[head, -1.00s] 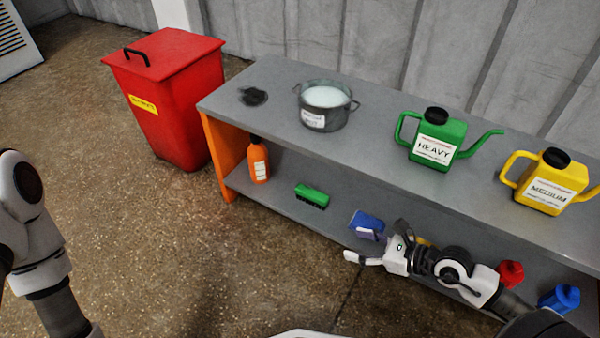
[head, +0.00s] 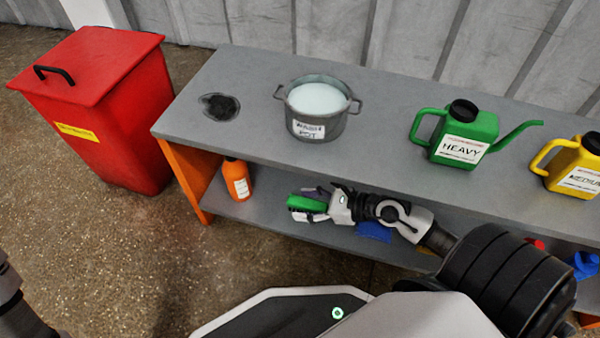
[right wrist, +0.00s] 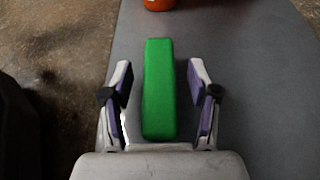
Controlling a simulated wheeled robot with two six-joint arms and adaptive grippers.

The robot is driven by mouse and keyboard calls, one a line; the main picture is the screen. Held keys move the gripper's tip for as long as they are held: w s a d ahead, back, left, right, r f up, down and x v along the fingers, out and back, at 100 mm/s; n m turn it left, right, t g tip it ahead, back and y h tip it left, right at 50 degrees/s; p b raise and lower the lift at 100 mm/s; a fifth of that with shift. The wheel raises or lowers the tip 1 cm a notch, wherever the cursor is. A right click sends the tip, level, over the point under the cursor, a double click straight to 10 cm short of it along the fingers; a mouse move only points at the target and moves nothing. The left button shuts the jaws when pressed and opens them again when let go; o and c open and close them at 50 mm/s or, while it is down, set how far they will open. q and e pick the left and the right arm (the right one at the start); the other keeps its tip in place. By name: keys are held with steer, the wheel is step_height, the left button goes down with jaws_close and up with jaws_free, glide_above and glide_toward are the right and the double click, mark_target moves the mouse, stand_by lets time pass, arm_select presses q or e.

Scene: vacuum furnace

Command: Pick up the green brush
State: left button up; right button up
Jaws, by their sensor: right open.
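The green brush (head: 305,203) lies on the lower shelf of the grey workbench. In the right wrist view the green brush (right wrist: 159,88) lies lengthwise between the two fingers of my right gripper (right wrist: 160,98). There is a visible gap on each side of it. My right gripper (head: 311,204) is open around the brush in the head view, with its fingers partly covering it. My left gripper is out of view; only part of my left arm shows at the lower left.
On the bench top (head: 250,75) stand a grey pot (head: 318,125), a green HEAVY can (head: 466,135) and a yellow can (head: 575,165). On the lower shelf are an orange bottle (head: 237,180) and a blue item (head: 374,232). A red bin (head: 100,110) stands left.

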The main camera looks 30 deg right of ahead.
jaws_close()
steer(key=shift+r, duration=0.1)
